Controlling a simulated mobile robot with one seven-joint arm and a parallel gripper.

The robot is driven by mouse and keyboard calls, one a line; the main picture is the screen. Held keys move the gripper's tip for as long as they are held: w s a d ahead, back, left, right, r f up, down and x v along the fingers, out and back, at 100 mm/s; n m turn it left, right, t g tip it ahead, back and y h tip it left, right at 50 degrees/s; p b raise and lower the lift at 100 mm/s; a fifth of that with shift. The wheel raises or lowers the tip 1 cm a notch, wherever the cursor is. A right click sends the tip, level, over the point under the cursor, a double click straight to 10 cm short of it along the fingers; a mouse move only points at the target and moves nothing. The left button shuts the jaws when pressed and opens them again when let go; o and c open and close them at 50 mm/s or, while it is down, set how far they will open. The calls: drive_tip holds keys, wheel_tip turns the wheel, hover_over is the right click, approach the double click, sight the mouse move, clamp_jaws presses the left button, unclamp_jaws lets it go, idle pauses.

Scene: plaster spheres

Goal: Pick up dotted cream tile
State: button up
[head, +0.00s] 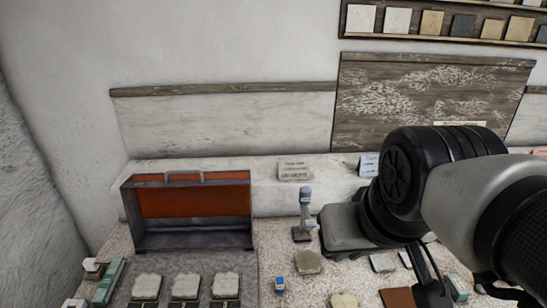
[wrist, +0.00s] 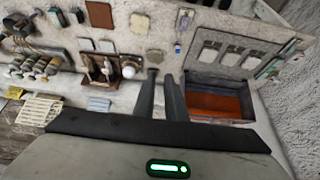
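A cream tile with a mottled, speckled face (wrist: 140,23) lies on the worktop in the upper middle of the wrist view. It seems to be the cream piece cut by the bottom edge of the head view (head: 344,300). The dots are too small to make out surely. A greyer beige piece (head: 309,262) lies just behind it, near my fingertips in the wrist view (wrist: 154,56). My gripper (wrist: 162,75) has its two dark fingers apart with nothing between them. It hangs above the worktop, apart from the tile. In the head view my arm hides part of the right side.
An open grey case with an orange-red inside (head: 195,203) stands at the back left. Several pale tiles lie on a grey mat (head: 208,262). A blue-grey upright tool (head: 304,215), a small blue item (head: 279,286) and a brown tile (head: 397,297) are nearby.

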drive_tip(key=o, duration=1.4)
drive_tip(key=shift+g, duration=0.3)
drive_tip(key=w+f+b, duration=0.1)
drive_tip(key=w+f, duration=0.1)
drive_tip(key=w+f+b, duration=0.2)
drive_tip(key=w, duration=0.1)
drive_tip(key=w+f+b, duration=0.2)
drive_tip(key=w, duration=0.1)
drive_tip(key=shift+w+f, duration=0.15)
drive_tip(key=shift+f, duration=0.2)
drive_tip(key=shift+o, duration=1)
drive_tip(key=w+f+b, duration=0.3)
drive_tip(key=w+f, duration=0.3)
drive_tip(key=shift+w+d, duration=0.2)
drive_tip(key=shift+d, duration=0.05)
drive_tip(key=b, duration=0.3)
approach(308, 260)
drive_tip(key=shift+w+a+f+g+b, duration=0.15)
drive_tip(key=shift+w+f+g+b, duration=0.2)
drive_tip(key=shift+f+b, duration=0.4)
drive_tip(key=shift+b+x, duration=0.3)
drive_tip(key=shift+x, duration=2.85)
